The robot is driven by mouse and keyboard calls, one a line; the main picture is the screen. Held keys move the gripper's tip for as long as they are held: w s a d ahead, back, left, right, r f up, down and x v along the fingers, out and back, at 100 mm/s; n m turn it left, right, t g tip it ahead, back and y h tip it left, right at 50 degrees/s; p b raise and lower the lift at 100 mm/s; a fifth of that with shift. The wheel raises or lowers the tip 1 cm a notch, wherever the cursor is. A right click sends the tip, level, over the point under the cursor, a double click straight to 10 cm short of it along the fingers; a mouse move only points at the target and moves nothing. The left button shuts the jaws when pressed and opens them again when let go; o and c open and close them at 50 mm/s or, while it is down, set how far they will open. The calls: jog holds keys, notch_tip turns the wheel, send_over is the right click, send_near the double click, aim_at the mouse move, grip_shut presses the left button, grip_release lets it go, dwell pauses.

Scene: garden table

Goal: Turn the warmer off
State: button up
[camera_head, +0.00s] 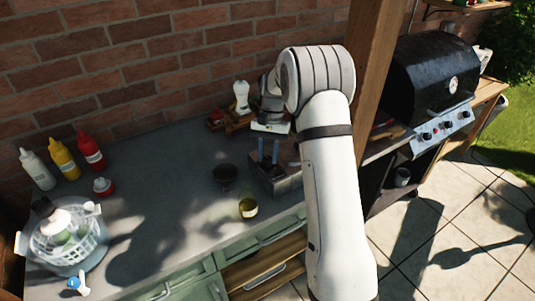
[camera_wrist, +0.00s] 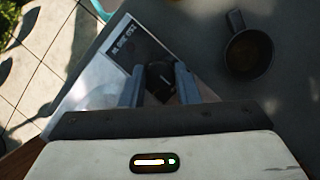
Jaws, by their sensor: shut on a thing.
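The warmer is a grey metal box (camera_head: 287,186) on the dark counter, right of the middle in the head view. In the wrist view its pale metal top (camera_wrist: 92,82) and a dark panel with small light markings (camera_wrist: 130,38) show. A black knob (camera_wrist: 160,75) sits at the lower end of that panel. My gripper (camera_head: 268,158) points down over the warmer. In the wrist view my gripper's fingers (camera_wrist: 159,82) are shut on the knob, one on each side. The markings are too small to read, so I cannot tell the knob's setting.
A dark cup (camera_head: 225,173) stands left of the warmer and a yellowish jar (camera_head: 248,208) in front. Several sauce bottles (camera_head: 62,158) and a white basket (camera_head: 68,238) are at the left. A black grill (camera_head: 435,85) stands right of a wooden post (camera_head: 371,55). The middle counter is clear.

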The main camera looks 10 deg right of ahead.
jog(key=o, duration=1)
jog(key=shift+c, duration=0.2)
jog(key=b+v, duration=0.1)
jog(key=v, duration=0.6)
jog(key=shift+w+r, duration=0.15)
jog(key=shift+r, duration=0.2)
